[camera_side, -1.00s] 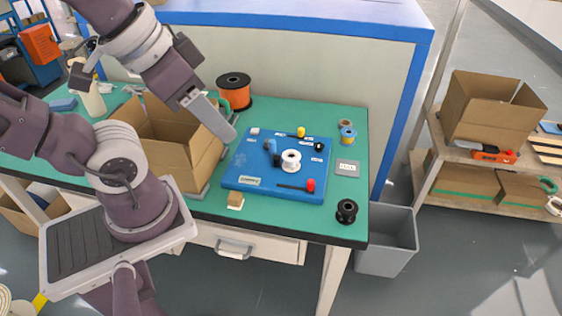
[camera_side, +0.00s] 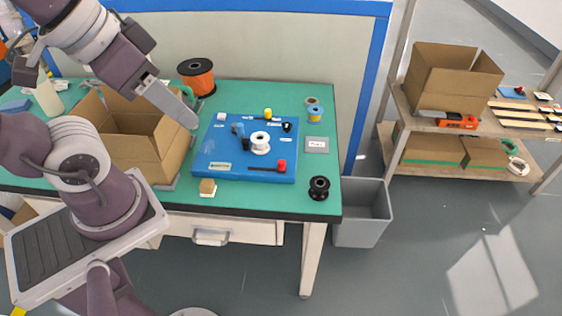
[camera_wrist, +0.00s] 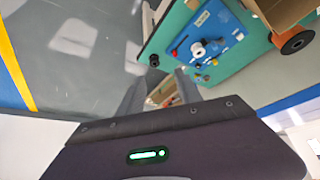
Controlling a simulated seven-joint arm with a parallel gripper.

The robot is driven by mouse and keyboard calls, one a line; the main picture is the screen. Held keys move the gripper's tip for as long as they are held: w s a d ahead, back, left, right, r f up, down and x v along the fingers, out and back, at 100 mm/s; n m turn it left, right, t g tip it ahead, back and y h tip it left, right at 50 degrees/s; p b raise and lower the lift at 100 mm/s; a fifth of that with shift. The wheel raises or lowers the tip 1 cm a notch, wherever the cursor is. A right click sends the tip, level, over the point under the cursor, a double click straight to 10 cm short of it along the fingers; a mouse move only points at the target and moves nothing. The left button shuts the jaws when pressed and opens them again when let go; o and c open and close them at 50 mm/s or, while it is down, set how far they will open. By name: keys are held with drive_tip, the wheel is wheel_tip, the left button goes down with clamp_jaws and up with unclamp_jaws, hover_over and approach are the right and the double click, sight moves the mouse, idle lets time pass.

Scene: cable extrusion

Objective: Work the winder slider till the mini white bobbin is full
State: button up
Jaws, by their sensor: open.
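The mini white bobbin (camera_side: 260,144) stands near the middle of the blue panel (camera_side: 208,170), and it also shows in the wrist view (camera_wrist: 197,49). How much is wound on it is too small to tell. A red knob (camera_side: 281,165) sits at the right end of a dark slot near the panel's front edge. A yellow knob (camera_side: 267,113) sits by another slot at the back. The labels are unreadable, so I cannot tell which is the winder slider. My gripper (camera_side: 192,123) is open and empty, above and left of the panel, apart from it.
An open cardboard box (camera_side: 150,152) stands left of the panel. An orange spool (camera_side: 196,77) is behind, a black spool (camera_side: 319,187) at the front right corner, small spools (camera_side: 314,111) at the right. A wooden block (camera_side: 208,187) lies by the front edge. A grey bin (camera_side: 362,215) stands on the floor.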

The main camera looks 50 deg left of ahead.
drive_tip(key=w, duration=0.3)
drive_tip(key=w+f+n+g, duration=0.1)
drive_tip(key=w, duration=0.2)
drive_tip(key=w+a+n+g, duration=0.1)
drive_tip(key=w, duration=0.3)
drive_tip(key=shift+w+f, duration=0.1)
drive_tip(key=shift+f, duration=0.3)
drive_tip(key=n+g, duration=0.3)
drive_tip(key=n, duration=0.1)
hover_over(282, 161)
drive_tip(key=s+d, duration=0.1)
wheel_tip(282, 161, down, 17)
drive_tip(key=shift+n+g, duration=0.3)
drive_tip(key=shift+n, duration=0.1)
drive_tip(key=f, duration=0.8)
drive_tip(key=a+f, duration=0.1)
drive_tip(key=f, duration=0.3)
drive_tip(key=shift+w+f, duration=0.25)
drive_tip(key=shift+w, duration=0.15)
drive_tip(key=shift+f, duration=0.3)
drive_tip(key=shift+c, duration=0.3)
clamp_jaws()
